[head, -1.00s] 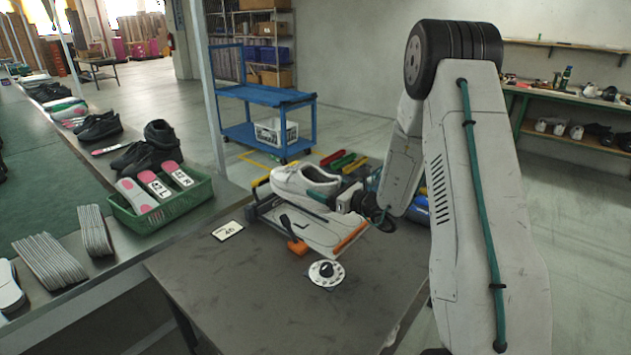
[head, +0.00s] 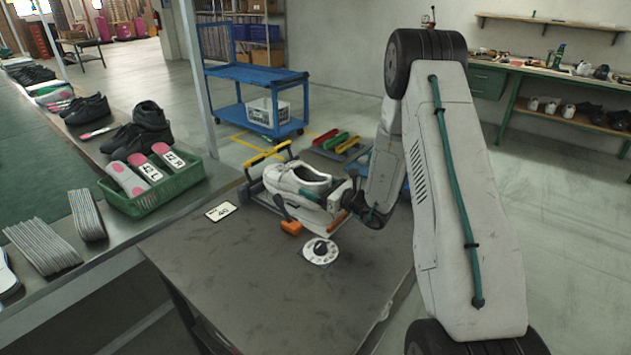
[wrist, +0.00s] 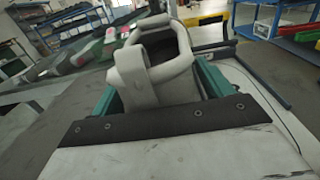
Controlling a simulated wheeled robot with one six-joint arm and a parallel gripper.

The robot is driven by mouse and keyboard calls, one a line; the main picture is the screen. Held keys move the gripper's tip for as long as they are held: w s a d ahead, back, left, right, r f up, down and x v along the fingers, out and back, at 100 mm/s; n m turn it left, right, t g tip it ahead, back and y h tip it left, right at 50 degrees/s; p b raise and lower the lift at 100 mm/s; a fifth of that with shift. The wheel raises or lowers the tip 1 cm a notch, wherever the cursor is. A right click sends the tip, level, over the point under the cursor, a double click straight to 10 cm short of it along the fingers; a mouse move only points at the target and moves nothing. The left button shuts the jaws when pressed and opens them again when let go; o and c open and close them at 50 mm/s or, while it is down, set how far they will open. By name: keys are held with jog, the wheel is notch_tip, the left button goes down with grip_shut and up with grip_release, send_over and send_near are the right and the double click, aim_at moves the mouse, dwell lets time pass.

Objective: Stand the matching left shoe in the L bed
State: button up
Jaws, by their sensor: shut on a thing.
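A white shoe (head: 299,181) is over the bed fixture (head: 322,217) on the dark table, its toe to the left and its opening upward. My gripper (head: 338,198) is shut on the shoe's heel end from the right. In the wrist view the shoe (wrist: 160,70) sits between the teal fingers of my gripper (wrist: 160,95), its opening facing up. The shoe hides most of the bed, and I cannot tell whether its sole touches it. An orange-handled lever (head: 290,227) stands at the bed's front.
A white dial (head: 320,251) and a card marked 40 (head: 221,211) lie on the table (head: 240,270). A green crate (head: 150,200) with labelled insoles stands on the conveyor bench at left. A blue cart (head: 258,75) is behind. The table's front is clear.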

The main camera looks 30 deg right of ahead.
jog(key=shift+f, duration=2.25)
jog(key=o, duration=1.3)
jog(key=shift+r, duration=4.95)
